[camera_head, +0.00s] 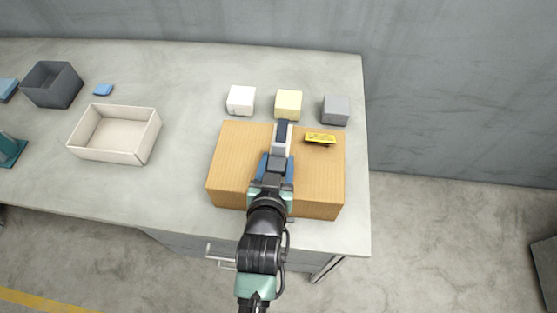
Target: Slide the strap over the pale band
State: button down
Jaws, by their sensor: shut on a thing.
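A brown cardboard box (231,165) lies on the table. On its top, in line with my arm, a dark blue strap (283,131) shows at the far edge, with a pale band (281,147) just nearer to me. My gripper (277,163) is over the middle of the box top, its blue fingers on either side of a dark grey part. It is shut on what looks like the strap; the grip itself is mostly hidden. I cannot tell how far the strap lies over the pale band, as my arm covers the near part.
A yellow label (320,138) lies on the box at the far right. White (241,100), cream (288,104) and grey (336,109) blocks stand behind the box. An open beige tray (146,147), a dark bin (52,85) and a blue piece (103,90) are left. Table between is clear.

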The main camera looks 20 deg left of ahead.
jog(key=shift+c, duration=1.2)
grip_release()
jog(key=b+v, duration=0.1)
jog(key=v, duration=1.2)
jog(key=w+d+r+t, duration=0.15)
jog(key=w+r, duration=0.25)
jog(key=r, duration=0.5)
jog(key=w+d+r+m+t+h, duration=0.1)
jog(key=w+r+t, duration=0.25)
jog(key=r, duration=0.55)
jog(key=w+d+r+t, duration=0.2)
jog(key=w+r, duration=0.3)
jog(key=r, duration=0.4)
jog(key=s+d+r+t+h, duration=0.1)
jog(key=s+d+r+t, duration=0.1)
jog(key=r, duration=0.6)
jog(key=s+d+r+m+t+h, duration=0.1)
jog(key=s+d+r+t, duration=0.1)
jog(key=r, duration=0.7)
jog(key=s+d+r+m+t, duration=0.1)
jog(key=s+d+r+t, duration=0.1)
jog(key=r, duration=0.6)
jog(key=shift+s+d+r+t+h, duration=0.2)
jog(key=shift+s+r+t+h, duration=0.2)
jog(key=shift+t, duration=0.3)
